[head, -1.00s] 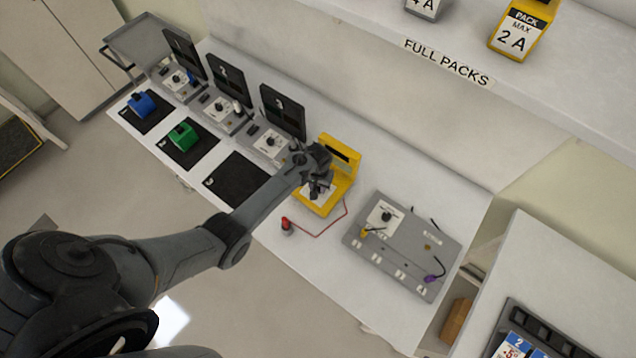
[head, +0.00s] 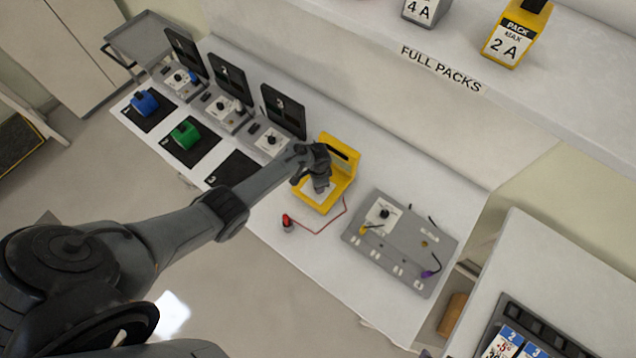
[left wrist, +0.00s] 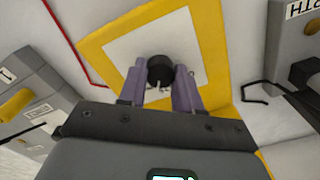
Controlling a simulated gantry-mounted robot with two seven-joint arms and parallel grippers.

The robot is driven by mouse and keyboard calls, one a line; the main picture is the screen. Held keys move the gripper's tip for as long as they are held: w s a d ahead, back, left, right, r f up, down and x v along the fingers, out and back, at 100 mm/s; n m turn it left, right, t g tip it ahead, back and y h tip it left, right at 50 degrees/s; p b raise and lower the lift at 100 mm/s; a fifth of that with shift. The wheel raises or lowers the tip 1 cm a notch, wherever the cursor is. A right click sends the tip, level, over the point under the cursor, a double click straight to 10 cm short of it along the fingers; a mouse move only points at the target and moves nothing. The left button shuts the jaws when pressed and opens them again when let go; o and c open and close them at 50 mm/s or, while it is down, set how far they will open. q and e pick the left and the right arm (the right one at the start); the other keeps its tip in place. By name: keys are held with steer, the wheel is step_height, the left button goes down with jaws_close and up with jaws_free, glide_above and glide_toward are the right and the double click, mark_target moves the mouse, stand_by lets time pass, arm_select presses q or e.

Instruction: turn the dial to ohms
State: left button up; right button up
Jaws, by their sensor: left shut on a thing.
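The yellow meter (head: 340,165) stands on the white bench in the head view, with a dark display on its upright back and a white panel on its base. My left gripper (head: 320,188) is over that base and hides most of the dial there. In the left wrist view the black round dial (left wrist: 160,69) sits on the white panel of the yellow meter (left wrist: 215,50). The two fingers of my left gripper (left wrist: 160,88) are on either side of the dial, shut on it. The dial markings are not readable. My right gripper is not in view.
A red probe (head: 287,222) stands on the bench, its red wire running to the meter. A grey panel (head: 400,245) with a knob and leads lies to the right. Blue (head: 144,103) and green (head: 185,134) packs sit on black mats at left, before several stations.

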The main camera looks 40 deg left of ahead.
arm_select(q)
steer(key=shift+m, duration=1)
steer(key=o, duration=1)
steer(key=shift+o, duration=0.2)
steer(key=shift+r, duration=0.1)
step_height(320, 180, up, 11)
steer(key=p, duration=0.3)
steer(key=shift+f, duration=0.2)
